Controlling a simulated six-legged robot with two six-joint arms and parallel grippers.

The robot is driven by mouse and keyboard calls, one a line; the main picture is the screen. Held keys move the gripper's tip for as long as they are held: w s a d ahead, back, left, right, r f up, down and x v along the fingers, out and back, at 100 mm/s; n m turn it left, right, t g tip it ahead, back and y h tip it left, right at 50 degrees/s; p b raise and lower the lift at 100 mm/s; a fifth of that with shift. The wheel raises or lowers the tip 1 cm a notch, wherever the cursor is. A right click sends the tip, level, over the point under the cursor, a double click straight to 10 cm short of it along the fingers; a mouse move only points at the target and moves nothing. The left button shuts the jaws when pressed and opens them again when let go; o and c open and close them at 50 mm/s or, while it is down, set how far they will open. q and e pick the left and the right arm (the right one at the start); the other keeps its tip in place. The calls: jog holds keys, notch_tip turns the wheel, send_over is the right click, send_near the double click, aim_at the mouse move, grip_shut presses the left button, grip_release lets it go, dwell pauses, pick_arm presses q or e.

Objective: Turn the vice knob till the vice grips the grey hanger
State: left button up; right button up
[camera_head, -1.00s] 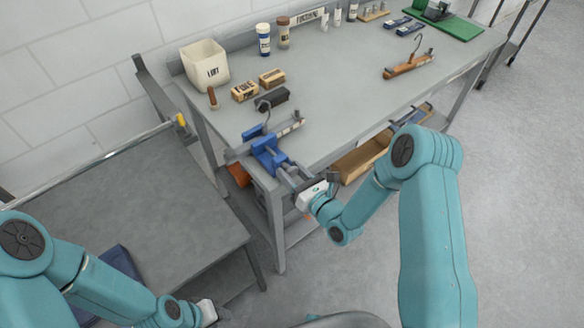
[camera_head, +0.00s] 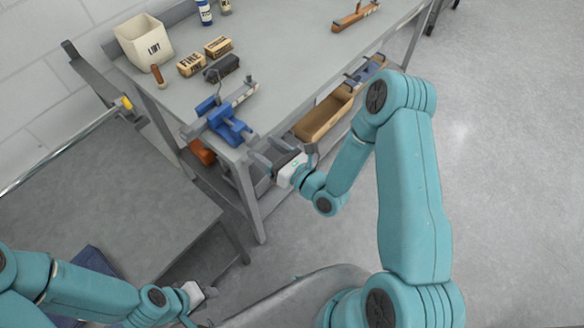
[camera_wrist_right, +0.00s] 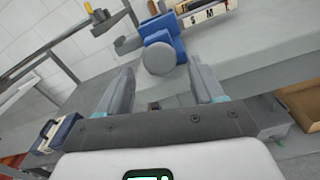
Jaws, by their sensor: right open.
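The blue vice (camera_head: 232,128) is fixed at the near left corner of the workbench. Its round grey knob (camera_wrist_right: 159,58) faces my right wrist camera. The grey hanger (camera_head: 243,94) lies at the vice's jaws with its hook toward the back. My right gripper (camera_head: 264,164) is open and empty, just in front of the vice. In the right wrist view its fingers (camera_wrist_right: 163,84) stand apart, below and either side of the knob. My left gripper (camera_head: 207,293) is low at the left, away from the vice.
A white bin (camera_head: 144,42), labelled boxes (camera_head: 205,55) and a black block (camera_head: 221,69) stand behind the vice. A grey table (camera_head: 90,195) is at left.

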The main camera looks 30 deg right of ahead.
pick_arm(q)
jog(key=shift+f, duration=0.5)
pick_arm(e)
jog(key=v, duration=1.1)
jog(key=shift+s, duration=0.25)
jog(key=shift+w, duration=0.1)
